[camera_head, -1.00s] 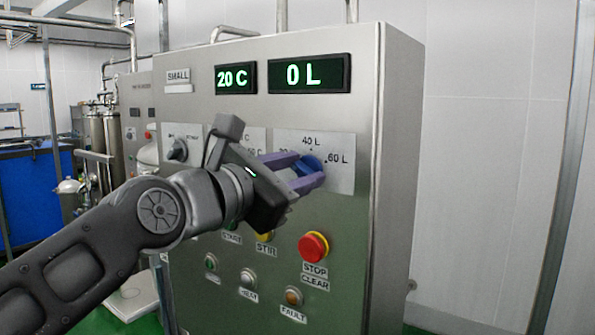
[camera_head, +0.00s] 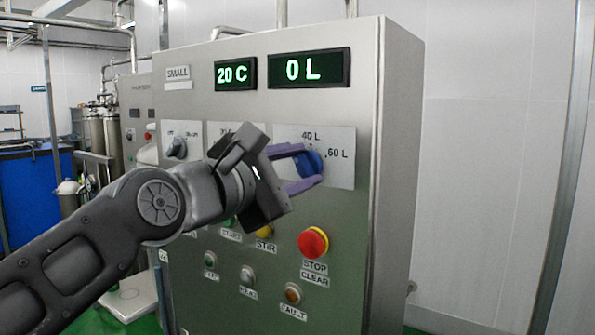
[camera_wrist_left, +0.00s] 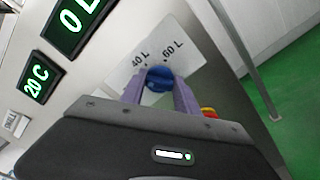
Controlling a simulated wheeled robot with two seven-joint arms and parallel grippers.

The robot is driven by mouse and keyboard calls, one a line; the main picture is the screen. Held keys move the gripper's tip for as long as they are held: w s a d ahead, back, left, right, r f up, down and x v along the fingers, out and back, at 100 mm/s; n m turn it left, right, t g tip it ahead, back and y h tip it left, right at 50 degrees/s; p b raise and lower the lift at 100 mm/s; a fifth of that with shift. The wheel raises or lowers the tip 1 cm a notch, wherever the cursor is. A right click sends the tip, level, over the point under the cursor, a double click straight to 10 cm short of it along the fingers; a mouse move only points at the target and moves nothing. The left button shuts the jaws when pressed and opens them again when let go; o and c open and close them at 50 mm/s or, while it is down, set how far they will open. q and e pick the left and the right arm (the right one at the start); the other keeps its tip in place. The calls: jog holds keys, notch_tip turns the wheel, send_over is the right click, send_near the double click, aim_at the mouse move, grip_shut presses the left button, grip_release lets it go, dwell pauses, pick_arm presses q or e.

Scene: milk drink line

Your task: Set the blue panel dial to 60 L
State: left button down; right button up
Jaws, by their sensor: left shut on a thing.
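The blue dial (camera_head: 312,161) sits on a white scale plate (camera_head: 343,178) on the steel panel's front. The marks 40 L and 60 L show above and to the right of it. My left gripper (camera_head: 306,166) is shut on the blue dial, one purple finger on each side. In the left wrist view, the blue dial (camera_wrist_left: 160,79) sits between the fingertips, and the wrist is rolled relative to the panel. The dial's pointer cannot be made out. The volume display (camera_head: 309,69) reads 0 L. My right gripper is not in view.
A red stop button (camera_head: 313,242) is below the dial, with a yellow stir button (camera_head: 265,231) left of it. The temperature display (camera_head: 235,76) reads 20 C. A black knob (camera_head: 177,148) is at the panel's left. The space right of the cabinet is clear.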

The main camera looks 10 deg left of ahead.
pick_arm(q)
jog(key=m, duration=0.2)
jog(key=m+b, duration=0.1)
jog(key=m, duration=0.1)
jog(key=shift+f+m, duration=0.2)
jog(key=shift+m, duration=0.1)
jog(key=m+b, duration=0.2)
jog(key=m, duration=0.2)
jog(key=shift+d+f+m, duration=0.1)
jog(key=shift+m, duration=0.2)
jog(key=m+b, duration=0.2)
jog(key=m, duration=0.3)
jog(key=shift+f+m, duration=0.1)
jog(key=shift+m, duration=0.2)
jog(key=m+b, duration=0.1)
jog(key=m, duration=0.3)
jog(key=shift+b, duration=0.4)
jog(key=c, duration=0.9)
grip_release()
jog(key=shift+w, duration=0.1)
jog(key=shift+a, duration=0.2)
